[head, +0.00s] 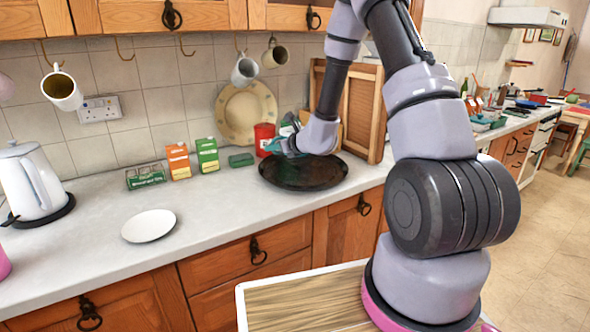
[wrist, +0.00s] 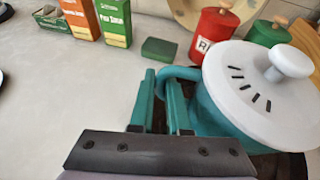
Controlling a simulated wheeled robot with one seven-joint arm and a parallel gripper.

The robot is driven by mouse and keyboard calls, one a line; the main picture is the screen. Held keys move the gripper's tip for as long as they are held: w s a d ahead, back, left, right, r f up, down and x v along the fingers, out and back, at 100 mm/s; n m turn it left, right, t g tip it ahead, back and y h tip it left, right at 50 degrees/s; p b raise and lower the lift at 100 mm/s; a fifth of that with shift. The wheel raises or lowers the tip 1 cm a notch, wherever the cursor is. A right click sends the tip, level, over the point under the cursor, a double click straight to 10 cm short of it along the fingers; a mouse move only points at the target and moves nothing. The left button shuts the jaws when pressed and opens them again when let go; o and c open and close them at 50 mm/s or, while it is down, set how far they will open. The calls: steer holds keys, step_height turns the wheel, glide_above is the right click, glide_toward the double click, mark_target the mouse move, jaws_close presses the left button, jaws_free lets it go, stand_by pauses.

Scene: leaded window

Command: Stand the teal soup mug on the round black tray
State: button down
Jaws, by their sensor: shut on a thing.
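The teal soup mug (wrist: 212,112) has a white lid with a round knob and dark slots. It fills the right side of the wrist view, and a small teal part shows in the head view (head: 287,128), mostly behind my gripper. My gripper (wrist: 163,88) is shut on the mug's handle, left of its body; it also shows in the head view (head: 291,147). The mug looks roughly upright. The round black tray (head: 303,178) lies on the counter below my gripper. I cannot tell whether the mug's base touches it.
A white plate (head: 149,225) lies front left, with clear counter between.

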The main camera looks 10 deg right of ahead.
step_height(320, 180, down, 9)
stand_by(0.4)
steer(key=shift+f, duration=0.15)
steer(key=c, duration=0.9)
jaws_free()
